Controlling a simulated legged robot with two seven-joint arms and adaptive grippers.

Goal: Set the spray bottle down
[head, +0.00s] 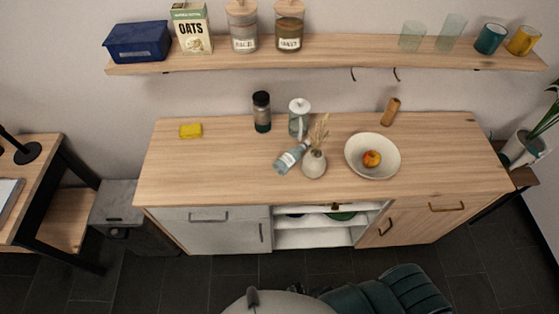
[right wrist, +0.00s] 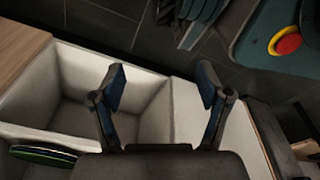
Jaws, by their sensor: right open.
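In the head view a pale blue bottle with a white label (head: 291,157), which looks like the spray bottle, lies tilted on the wooden counter (head: 215,170), close beside a small vase with dried stems (head: 314,164). I cannot tell whether they touch. My right gripper (right wrist: 160,86) shows only in the right wrist view. Its two fingers are spread apart with nothing between them, over a white open compartment (right wrist: 150,105). My left gripper is not in view.
The counter's left front is clear. A green-rimmed dish (right wrist: 45,154) sits by the compartment.

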